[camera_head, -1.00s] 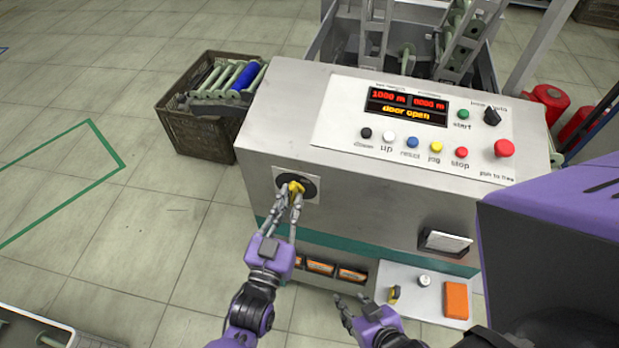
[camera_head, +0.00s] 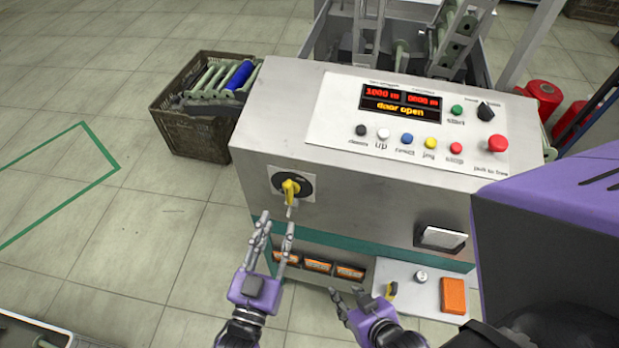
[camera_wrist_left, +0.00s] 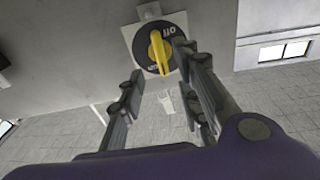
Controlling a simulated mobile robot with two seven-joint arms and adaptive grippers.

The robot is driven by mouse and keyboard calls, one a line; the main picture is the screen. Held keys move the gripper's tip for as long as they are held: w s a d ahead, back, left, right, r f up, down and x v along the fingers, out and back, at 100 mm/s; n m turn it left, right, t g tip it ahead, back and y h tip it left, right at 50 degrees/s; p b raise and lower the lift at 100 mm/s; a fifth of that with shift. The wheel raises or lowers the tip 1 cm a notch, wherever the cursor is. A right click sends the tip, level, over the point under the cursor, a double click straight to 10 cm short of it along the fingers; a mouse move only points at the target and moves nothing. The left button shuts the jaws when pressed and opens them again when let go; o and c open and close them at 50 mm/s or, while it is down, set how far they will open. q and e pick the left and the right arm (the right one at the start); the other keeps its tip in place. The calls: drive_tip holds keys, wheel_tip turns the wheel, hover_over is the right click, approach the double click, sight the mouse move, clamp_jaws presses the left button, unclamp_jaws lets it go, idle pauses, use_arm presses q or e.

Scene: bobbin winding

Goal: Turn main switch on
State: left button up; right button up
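The main switch (camera_head: 290,187) is a yellow handle on a black disc with a pale square plate, on the machine's front face at the left. It also shows in the left wrist view (camera_wrist_left: 159,48), with "off" lettering on the disc and the handle roughly upright. My left gripper (camera_head: 273,224) is open and empty, just below and in front of the switch, apart from it. Its fingers also show spread in the left wrist view (camera_wrist_left: 155,75). My right gripper (camera_head: 347,297) is low in front of the machine, with its fingers apart and nothing seen between them.
The control panel (camera_head: 410,118) on top has several buttons and a lit display reading "door open". A crate of bobbins (camera_head: 190,134) stands left of the machine. A small shelf (camera_head: 405,298) with an orange block (camera_head: 453,296) juts out at the lower right.

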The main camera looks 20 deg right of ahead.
use_arm(q)
drive_tip(key=v, duration=0.4)
drive_tip(key=shift+s+a, duration=0.3)
drive_tip(key=a+f+n+g+y, duration=0.35)
drive_tip(key=a+f+y, duration=0.35)
drive_tip(key=a+f, duration=0.4)
drive_tip(key=s+a+f+n+g+y, duration=0.1)
drive_tip(key=s+a+f+n+y, duration=0.1)
drive_tip(key=s+a, duration=0.3)
drive_tip(key=s+a+f+n+g+y, duration=0.1)
drive_tip(key=s+a+f+n+y, duration=0.1)
drive_tip(key=s+a+f, duration=0.3)
drive_tip(key=s+a, duration=0.1)
drive_tip(key=a, duration=0.2)
drive_tip(key=shift+a+f+g+y, duration=0.3)
drive_tip(key=shift+g, duration=0.05)
